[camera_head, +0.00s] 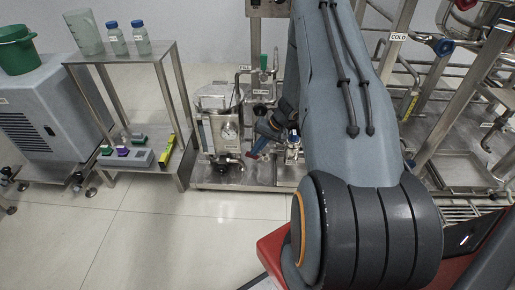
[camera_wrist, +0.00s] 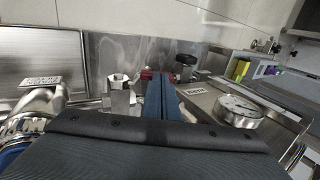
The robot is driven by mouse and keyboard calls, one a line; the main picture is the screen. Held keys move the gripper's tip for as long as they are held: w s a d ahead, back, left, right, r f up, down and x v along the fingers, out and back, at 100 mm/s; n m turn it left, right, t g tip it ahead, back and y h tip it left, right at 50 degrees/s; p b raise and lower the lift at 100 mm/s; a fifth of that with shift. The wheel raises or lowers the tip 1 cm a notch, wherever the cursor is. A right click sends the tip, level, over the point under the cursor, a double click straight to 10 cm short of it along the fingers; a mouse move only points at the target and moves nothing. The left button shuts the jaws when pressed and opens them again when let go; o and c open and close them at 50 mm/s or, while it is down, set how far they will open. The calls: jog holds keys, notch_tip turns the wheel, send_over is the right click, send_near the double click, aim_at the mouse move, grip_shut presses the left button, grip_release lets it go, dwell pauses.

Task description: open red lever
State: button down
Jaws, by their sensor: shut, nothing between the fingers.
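The red lever (camera_wrist: 147,74) shows only in part in the wrist view, as small red pieces at both sides behind my fingertips. My gripper (camera_wrist: 162,80) is shut with its two blue fingers together and empty. Its tips are close to the lever in the picture; I cannot tell whether they touch it. The fingers hide the lever's middle. In the head view my gripper (camera_head: 256,150) reaches down over the middle skid (camera_head: 236,177), with a small red bit at its tips.
A round gauge (camera_wrist: 239,111) stands right of my fingers and a hexagonal metal fitting (camera_wrist: 119,96) left. A black knob (camera_wrist: 185,67) stands just beyond. In the head view a metal shelf (camera_head: 120,57) stands left, and piping fills the right. The floor (camera_head: 135,230) at front left is clear.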

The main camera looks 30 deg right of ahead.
jog(key=shift+w+a+p, duration=0.2)
jog(key=shift+a+p, duration=0.1)
jog(key=shift+a, duration=0.1)
jog(key=shift+w+a+f+h, duration=0.1)
jog(key=shift+w+f+h, duration=0.1)
jog(key=shift+f, duration=0.2)
jog(key=shift+w+a+f+h, duration=0.1)
jog(key=shift+f+h, duration=0.1)
jog(key=shift+f, duration=0.2)
jog(key=shift+w+a, duration=0.15)
jog(key=shift+a, duration=0.1)
notch_tip(320, 180, up, 14)
jog(key=s+d+p, duration=0.1)
jog(key=p, duration=0.3)
jog(key=shift+s+d+p, duration=0.15)
jog(key=shift+d+p, duration=0.2)
jog(key=shift+p, duration=0.05)
